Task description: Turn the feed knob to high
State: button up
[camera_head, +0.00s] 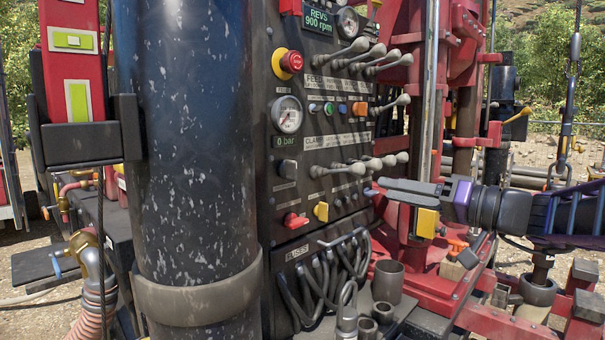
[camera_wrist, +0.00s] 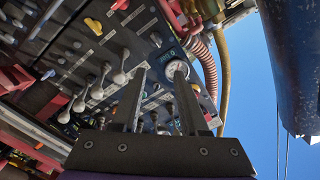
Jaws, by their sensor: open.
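The black control panel (camera_head: 298,150) stands left of my gripper in the head view. On it, below the round gauge (camera_head: 287,115) and the "0 bar" display, is a dark knob (camera_head: 287,169). Its label is too small to read, so I cannot tell whether it is the feed knob or where it points. "FEED" is printed higher on the panel. My gripper (camera_head: 386,189) is open and empty, in front of the panel's right side, right of the dark knob. In the wrist view the two fingers (camera_wrist: 160,80) stand apart, with the panel and gauge (camera_wrist: 177,69) behind them.
A red knob (camera_head: 295,220) and a yellow knob (camera_head: 321,211) sit low on the panel. Several metal levers (camera_head: 340,170) stick out near my gripper. A red emergency button (camera_head: 291,61) is higher up. A thick dark column (camera_head: 190,150) stands left of the panel; cables hang below.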

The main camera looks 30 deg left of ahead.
jog(key=v, duration=1.3)
jog(key=shift+f, duration=0.1)
